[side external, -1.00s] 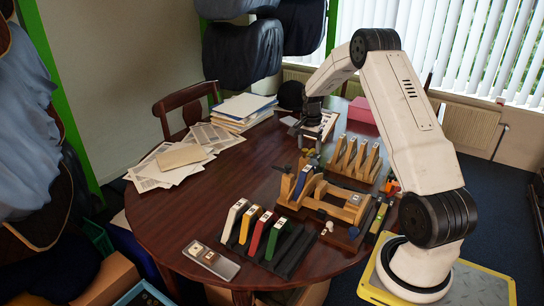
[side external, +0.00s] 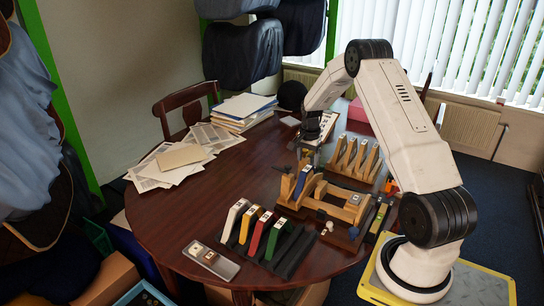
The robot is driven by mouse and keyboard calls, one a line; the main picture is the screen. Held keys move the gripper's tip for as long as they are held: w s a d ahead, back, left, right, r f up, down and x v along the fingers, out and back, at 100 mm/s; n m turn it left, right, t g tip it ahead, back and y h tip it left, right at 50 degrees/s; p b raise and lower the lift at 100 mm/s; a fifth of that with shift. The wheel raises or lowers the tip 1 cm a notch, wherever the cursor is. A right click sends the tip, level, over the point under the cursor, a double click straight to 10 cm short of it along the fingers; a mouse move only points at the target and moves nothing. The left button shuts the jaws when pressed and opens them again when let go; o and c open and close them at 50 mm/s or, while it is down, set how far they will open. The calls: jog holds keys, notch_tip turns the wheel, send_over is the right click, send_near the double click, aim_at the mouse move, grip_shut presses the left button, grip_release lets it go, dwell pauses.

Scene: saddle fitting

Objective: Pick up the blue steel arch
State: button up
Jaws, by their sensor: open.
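The blue steel arch (side external: 302,182) stands tilted at the left end of a wooden fixture (side external: 340,210) on the round table. My gripper (side external: 306,154) is just above and behind the arch in the picture, pointing down, open and empty. A small gap seems to lie between the fingers and the arch, but the fingertips are small and dark, so the exact gap is hard to tell.
A black rack (side external: 290,255) holds white, yellow, red and green arches in front. A grey tray (side external: 212,262) lies left of it. A wooden rack (side external: 352,160) stands behind the fixture. Papers (side external: 180,160) lie at the left; the table's middle left is clear.

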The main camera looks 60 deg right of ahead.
aim_at(307, 168)
jog(key=shift+f, duration=1.5)
jog(key=shift+c, duration=0.2)
grip_shut()
dwell(0.4)
